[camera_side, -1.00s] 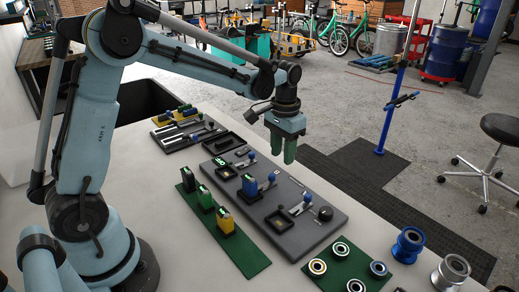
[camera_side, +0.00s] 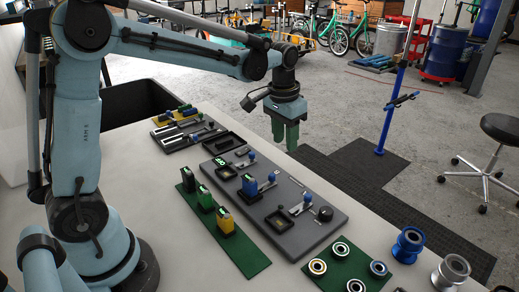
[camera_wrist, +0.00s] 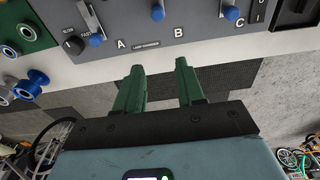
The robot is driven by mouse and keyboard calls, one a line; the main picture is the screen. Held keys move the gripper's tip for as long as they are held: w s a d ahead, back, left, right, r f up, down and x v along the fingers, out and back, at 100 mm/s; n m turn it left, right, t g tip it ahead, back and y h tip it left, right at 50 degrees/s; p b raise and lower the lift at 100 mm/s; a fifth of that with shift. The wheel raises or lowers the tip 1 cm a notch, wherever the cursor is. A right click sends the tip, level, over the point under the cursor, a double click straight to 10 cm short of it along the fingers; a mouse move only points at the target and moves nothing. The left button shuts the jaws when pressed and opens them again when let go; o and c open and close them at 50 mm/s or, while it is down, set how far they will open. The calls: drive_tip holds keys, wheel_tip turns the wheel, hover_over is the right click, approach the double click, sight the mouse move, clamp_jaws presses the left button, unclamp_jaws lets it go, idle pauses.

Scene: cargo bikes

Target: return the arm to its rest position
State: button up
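My gripper (camera_side: 286,140) hangs with its green fingers pointing down, beyond the far edge of the dark grey panel and above it. In the wrist view, the two fingers (camera_wrist: 160,68) stand apart with nothing between them, so it is open and empty. The grey panel (camera_side: 310,231) lies on the bench and carries blue-knobbed levers, a black knob and a blue block (camera_side: 249,185). In the wrist view, the panel (camera_wrist: 205,32) crosses the top, with the letters A, B and C showing.
A green rack (camera_side: 250,262) holding several upright blocks lies in front of the panel. A green plate (camera_side: 329,277) with ring-shaped parts and a blue spool (camera_side: 408,245) are at the right. A black tray (camera_side: 222,143) lies at the back left. Air around my gripper looks clear.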

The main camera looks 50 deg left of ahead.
drive_tip(key=s+d+r+t, duration=0.1)
drive_tip(key=s+t, duration=0.5)
drive_tip(key=s, duration=0.9)
drive_tip(key=shift+d+r, duration=0.15)
drive_tip(key=shift+d, duration=0.35)
drive_tip(key=shift+o, duration=0.2)
idle(1.9)
